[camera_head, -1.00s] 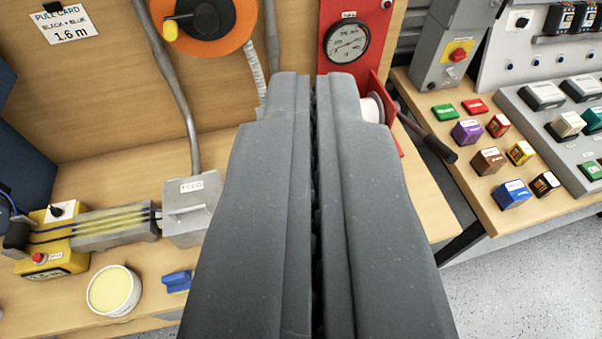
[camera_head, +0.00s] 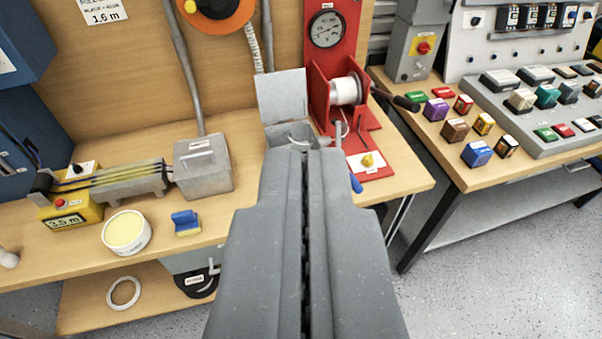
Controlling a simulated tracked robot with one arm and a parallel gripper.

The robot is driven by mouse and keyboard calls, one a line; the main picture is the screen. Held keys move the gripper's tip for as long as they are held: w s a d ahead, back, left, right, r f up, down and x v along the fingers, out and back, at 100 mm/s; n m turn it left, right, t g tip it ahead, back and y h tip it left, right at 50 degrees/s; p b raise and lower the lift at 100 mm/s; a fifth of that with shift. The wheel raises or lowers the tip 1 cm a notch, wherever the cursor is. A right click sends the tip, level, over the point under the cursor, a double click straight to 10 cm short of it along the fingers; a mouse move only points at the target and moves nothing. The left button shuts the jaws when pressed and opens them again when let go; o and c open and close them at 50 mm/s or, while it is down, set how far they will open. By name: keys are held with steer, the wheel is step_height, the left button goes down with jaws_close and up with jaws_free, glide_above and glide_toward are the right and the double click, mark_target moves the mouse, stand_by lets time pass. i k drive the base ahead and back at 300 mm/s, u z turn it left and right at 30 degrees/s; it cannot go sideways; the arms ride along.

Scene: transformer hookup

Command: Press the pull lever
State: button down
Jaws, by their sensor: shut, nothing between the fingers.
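A lever with a black grip (camera_head: 406,103) sticks out to the right from the red winch stand (camera_head: 322,92), which carries a white spool (camera_head: 346,90) and a round gauge (camera_head: 327,29). No label marks it as the pull lever. A second, upright grey lever with a blue end (camera_head: 355,183) stands beside my gripper's right finger. My gripper (camera_head: 305,152) is shut and empty. In the picture its tips lie below and left of the spool, in front of a grey box with a raised lid (camera_head: 283,95), and apart from the black grip. Part of the box is hidden.
A yellow knob (camera_head: 367,160) sits on the red base plate. Left on the bench are a grey box (camera_head: 203,165), a yellow-filled tub (camera_head: 126,232) and a blue clip (camera_head: 186,222). A second table (camera_head: 425,165) with coloured blocks and a panel stands at the right.

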mark_target(408, 104)
steer(key=z, duration=0.05)
steer(key=i, duration=1.2)
steer(key=z, duration=0.05)
